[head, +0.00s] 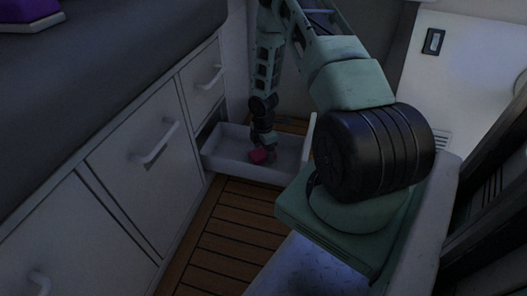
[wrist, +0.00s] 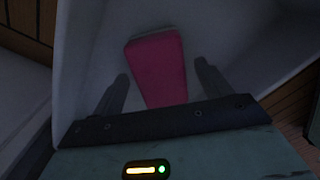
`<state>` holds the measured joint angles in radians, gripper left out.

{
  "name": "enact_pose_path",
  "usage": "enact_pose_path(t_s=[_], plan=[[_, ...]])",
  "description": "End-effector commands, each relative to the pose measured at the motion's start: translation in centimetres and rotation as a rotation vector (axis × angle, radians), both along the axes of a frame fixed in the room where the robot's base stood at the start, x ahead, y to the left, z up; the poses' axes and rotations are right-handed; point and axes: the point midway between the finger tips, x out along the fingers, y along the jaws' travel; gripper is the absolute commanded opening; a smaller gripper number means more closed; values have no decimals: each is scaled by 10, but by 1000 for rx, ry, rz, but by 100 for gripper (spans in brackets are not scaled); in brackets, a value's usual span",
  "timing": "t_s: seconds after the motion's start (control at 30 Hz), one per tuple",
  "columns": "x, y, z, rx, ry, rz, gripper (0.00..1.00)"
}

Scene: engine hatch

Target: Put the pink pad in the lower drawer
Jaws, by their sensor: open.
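The lower drawer (head: 285,160) is pulled open, a pale box low in the cabinet front, above the slatted floor. The pink pad (head: 258,155) is inside the drawer area, right below my gripper (head: 263,142). In the wrist view the pink pad (wrist: 158,65) lies against the drawer's pale inside (wrist: 95,55). My gripper's two fingers (wrist: 163,85) are spread apart, one on each side of the pad's near end, with gaps between them and the pad. Whether the pad rests fully on the drawer floor is hard to tell.
A closed upper drawer (head: 207,80) sits above the open one. Closed cabinet doors with handles (head: 160,145) line the left. A purple object (head: 28,12) lies on the dark top. The slatted wooden floor (head: 220,235) is clear in front of the drawer.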

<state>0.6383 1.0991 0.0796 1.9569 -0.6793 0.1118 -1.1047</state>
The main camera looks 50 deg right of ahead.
Motion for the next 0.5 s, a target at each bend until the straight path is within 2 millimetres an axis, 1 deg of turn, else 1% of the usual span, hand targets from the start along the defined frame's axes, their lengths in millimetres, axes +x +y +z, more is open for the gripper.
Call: enact_pose_path(t_s=[0.03,0.3,0.4,0.5], plan=[[0,0,15,0,-1,0,77],[0,-1,70,-1,-1,-1,77],[0,-1,86,0,-1,-1,77],[0,0,95,0,0,0,77]])
